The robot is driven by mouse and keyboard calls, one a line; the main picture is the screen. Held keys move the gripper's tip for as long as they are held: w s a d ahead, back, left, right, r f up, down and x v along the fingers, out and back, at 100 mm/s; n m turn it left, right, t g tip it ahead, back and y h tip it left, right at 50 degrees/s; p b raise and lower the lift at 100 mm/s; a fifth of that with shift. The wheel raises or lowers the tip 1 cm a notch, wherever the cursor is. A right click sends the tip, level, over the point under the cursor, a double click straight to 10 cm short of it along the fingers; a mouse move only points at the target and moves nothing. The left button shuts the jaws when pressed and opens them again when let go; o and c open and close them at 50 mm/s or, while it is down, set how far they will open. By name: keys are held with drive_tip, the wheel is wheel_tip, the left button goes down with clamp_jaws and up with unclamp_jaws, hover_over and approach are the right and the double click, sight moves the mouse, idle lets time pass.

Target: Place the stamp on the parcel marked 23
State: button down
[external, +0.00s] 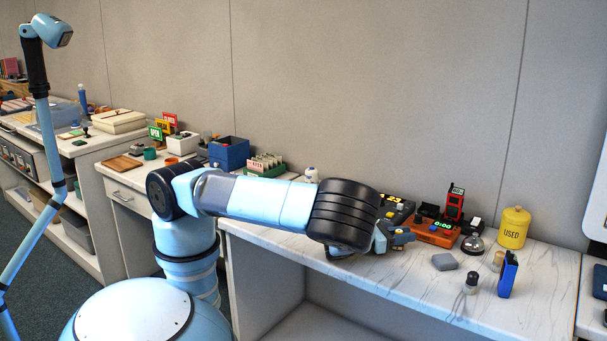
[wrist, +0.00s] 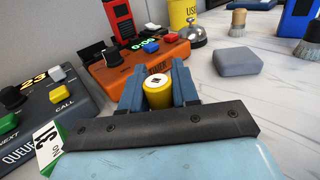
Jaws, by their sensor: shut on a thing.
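My gripper (wrist: 158,90) is shut on a short yellow cylinder (wrist: 157,95) with a white top that bears a small dark mark; I cannot tell for sure that it is the stamp. In the external view my gripper (external: 396,236) is over the marble counter in front of the orange device, and its load is hidden. A dark queue device (wrist: 38,97) at the left shows 23 in yellow digits; it also shows in the external view (external: 395,208). I make out no parcel marked 23 in either view.
The orange timer device (wrist: 120,72) stands just beyond my gripper. A bell (wrist: 192,36), a grey block (wrist: 237,61), a yellow "USED" canister (external: 513,228), a dark-based brush-like thing (external: 471,283) and a blue upright thing (external: 508,275) stand to the right. The counter's front right is bare.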

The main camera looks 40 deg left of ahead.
drive_tip(key=c, duration=0.8)
unclamp_jaws()
drive_tip(key=shift+f, duration=0.1)
drive_tip(key=shift+c, duration=0.2)
drive_tip(key=v, duration=1.2)
